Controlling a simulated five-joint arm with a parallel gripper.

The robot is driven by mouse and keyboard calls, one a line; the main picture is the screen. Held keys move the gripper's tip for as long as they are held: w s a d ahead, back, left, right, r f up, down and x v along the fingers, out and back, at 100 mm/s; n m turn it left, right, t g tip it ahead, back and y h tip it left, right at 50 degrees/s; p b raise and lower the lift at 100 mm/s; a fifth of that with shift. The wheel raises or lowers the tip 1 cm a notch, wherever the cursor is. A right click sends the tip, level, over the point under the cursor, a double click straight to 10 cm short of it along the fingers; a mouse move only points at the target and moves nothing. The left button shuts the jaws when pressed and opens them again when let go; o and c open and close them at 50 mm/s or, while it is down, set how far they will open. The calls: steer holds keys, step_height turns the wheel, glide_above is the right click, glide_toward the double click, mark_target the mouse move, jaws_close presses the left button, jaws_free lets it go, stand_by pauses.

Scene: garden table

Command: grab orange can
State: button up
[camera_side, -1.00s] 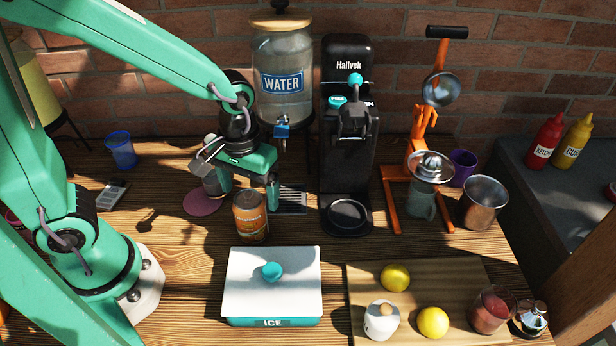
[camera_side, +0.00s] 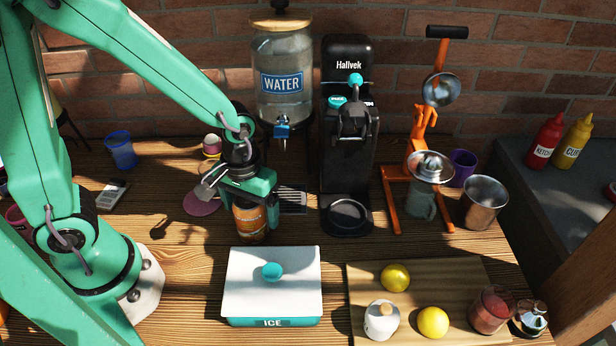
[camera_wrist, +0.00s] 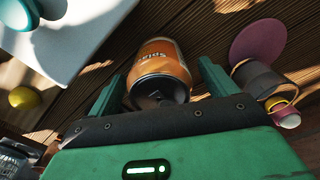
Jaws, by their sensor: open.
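The orange can (camera_side: 250,222) stands upright on the wooden table, behind the ice box in the side view. My gripper (camera_side: 252,205) is lowered over it from above, with its fingers on either side of the can's upper part. In the wrist view the can (camera_wrist: 163,72) shows its orange label and dark top between the two green fingers of my gripper (camera_wrist: 165,88). The gripper is open, with a gap visible between the can and the right finger. In the side view the gripper hides the can's top.
The white-lidded ice box (camera_side: 273,283) stands in front of the can. A pink coaster (camera_side: 201,204) and a small stacked cup (camera_side: 212,146) are to its left and behind.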

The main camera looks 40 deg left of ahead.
steer(key=shift+c, duration=0.5)
steer(key=c, duration=1.2)
steer(key=shift+r, duration=0.15)
steer(key=shift+r, duration=0.65)
step_height(320, 180, up, 3)
steer(key=shift+f, duration=0.2)
steer(key=s+d+r, duration=0.6)
steer(key=s+d, duration=0.2)
steer(key=shift+s+r, duration=0.3)
steer(key=shift+r, duration=0.1)
